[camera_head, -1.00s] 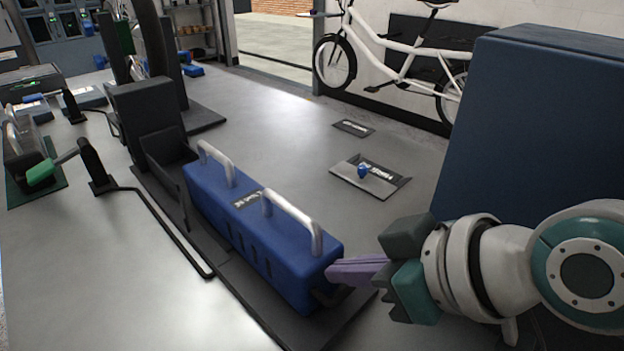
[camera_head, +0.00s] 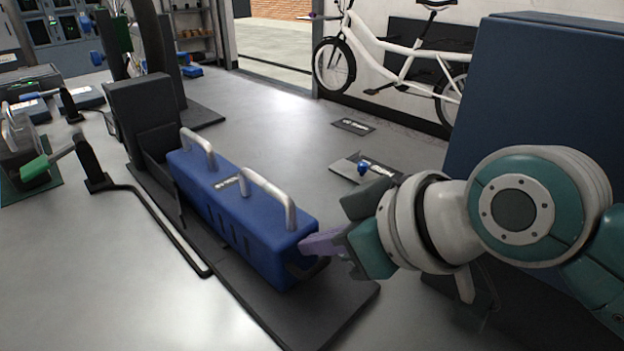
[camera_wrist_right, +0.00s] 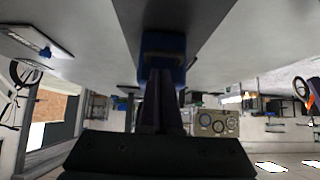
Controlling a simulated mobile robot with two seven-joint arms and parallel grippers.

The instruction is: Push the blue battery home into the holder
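The blue battery (camera_head: 240,215) lies lengthwise on a dark base plate (camera_head: 330,300), with two grey handles on top. Its far end is at the black holder (camera_head: 145,115), between the low side walls; whether it is fully seated is hidden. My right gripper (camera_head: 308,245) has its purple fingers together, with the tips against or very near the battery's near end face. The wrist view also shows the closed fingers (camera_wrist_right: 160,95) in front of the blue battery end (camera_wrist_right: 163,45). Actual contact is hard to tell. My left gripper is not in view.
A small plate with a blue knob (camera_head: 363,168) lies to the right. A large dark blue panel (camera_head: 545,90) stands at the right. A white bike (camera_head: 400,65) is behind.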

